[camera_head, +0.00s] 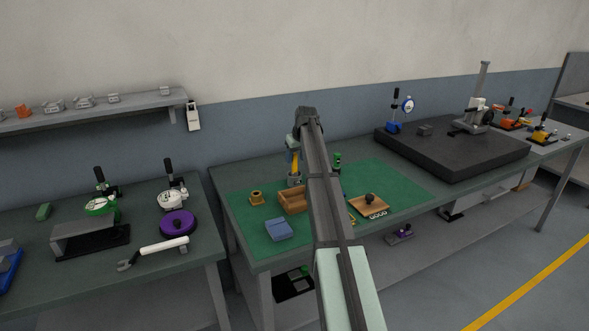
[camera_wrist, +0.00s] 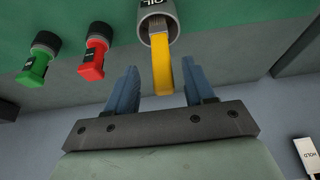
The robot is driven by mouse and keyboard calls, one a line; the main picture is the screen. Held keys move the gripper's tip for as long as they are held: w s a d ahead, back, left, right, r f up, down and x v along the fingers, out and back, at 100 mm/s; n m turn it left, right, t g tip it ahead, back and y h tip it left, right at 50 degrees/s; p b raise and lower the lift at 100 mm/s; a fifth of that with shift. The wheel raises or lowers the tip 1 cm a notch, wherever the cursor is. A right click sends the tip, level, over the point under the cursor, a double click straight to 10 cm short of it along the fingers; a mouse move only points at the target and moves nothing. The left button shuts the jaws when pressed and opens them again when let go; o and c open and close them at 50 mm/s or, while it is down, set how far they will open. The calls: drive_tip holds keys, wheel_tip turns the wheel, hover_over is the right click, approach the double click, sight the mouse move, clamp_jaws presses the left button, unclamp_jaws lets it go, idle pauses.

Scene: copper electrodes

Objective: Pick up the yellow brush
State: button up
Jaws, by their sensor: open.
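The yellow brush (camera_wrist: 162,72) stands bristles-down in a grey metal cup (camera_wrist: 143,25) with an "OIL" label. In the head view the brush (camera_head: 295,167) shows small, below the end of my arm, with the cup (camera_head: 293,181) under it. My gripper (camera_wrist: 157,68) is open and empty, its two blue fingers pointing toward the cup. In the wrist view the yellow handle lies between the fingers, closer to the right one.
On the green mat (camera_head: 400,180) are a wooden box (camera_head: 292,203), a blue block (camera_head: 278,230) and a brass part (camera_head: 256,198). A wall is behind.

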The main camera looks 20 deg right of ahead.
sight(294, 162)
drive_tip(key=shift+x, duration=1.8)
drive_tip(key=shift+a, duration=0.15)
clamp_jaws()
